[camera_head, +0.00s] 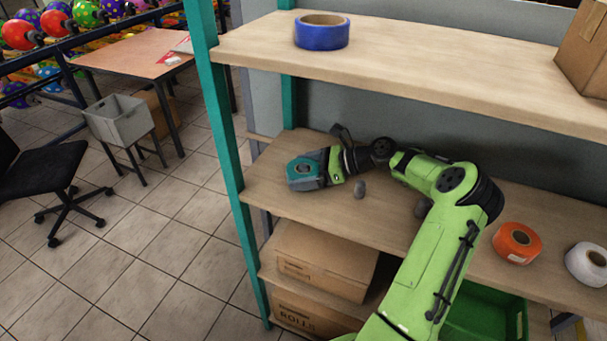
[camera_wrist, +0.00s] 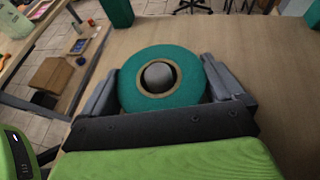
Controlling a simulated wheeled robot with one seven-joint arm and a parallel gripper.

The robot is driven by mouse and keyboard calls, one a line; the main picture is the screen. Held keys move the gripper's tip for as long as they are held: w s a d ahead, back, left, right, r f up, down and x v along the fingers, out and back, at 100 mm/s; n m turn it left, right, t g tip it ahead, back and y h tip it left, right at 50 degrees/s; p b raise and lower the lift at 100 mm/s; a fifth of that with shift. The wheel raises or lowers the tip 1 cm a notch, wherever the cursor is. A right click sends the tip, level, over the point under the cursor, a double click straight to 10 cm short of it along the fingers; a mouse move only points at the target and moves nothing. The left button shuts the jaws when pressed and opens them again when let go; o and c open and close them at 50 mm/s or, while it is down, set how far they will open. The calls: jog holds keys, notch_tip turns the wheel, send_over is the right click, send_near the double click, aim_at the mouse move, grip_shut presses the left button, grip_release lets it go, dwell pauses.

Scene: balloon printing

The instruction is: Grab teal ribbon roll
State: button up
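The teal ribbon roll (camera_head: 301,166) lies at the left end of the middle wooden shelf. In the wrist view the teal roll (camera_wrist: 160,105) sits between the two grey fingers, with a tan core ring and a rounded grey thing showing in its hole. My gripper (camera_head: 306,172) reaches it from the right along the shelf. In the wrist view my gripper (camera_wrist: 160,68) has one finger along each side of the roll, very close to or touching its rim. I cannot tell whether the fingers press on it. The roll's near edge is hidden by the gripper body.
An orange roll (camera_head: 517,243) and a white roll (camera_head: 587,262) lie to the right. The upper shelf (camera_head: 420,66) holds a blue roll (camera_head: 322,32). A teal post (camera_head: 216,110) stands left. Cardboard boxes (camera_head: 325,260) are below.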

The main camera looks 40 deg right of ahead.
jog(key=shift+c, duration=1)
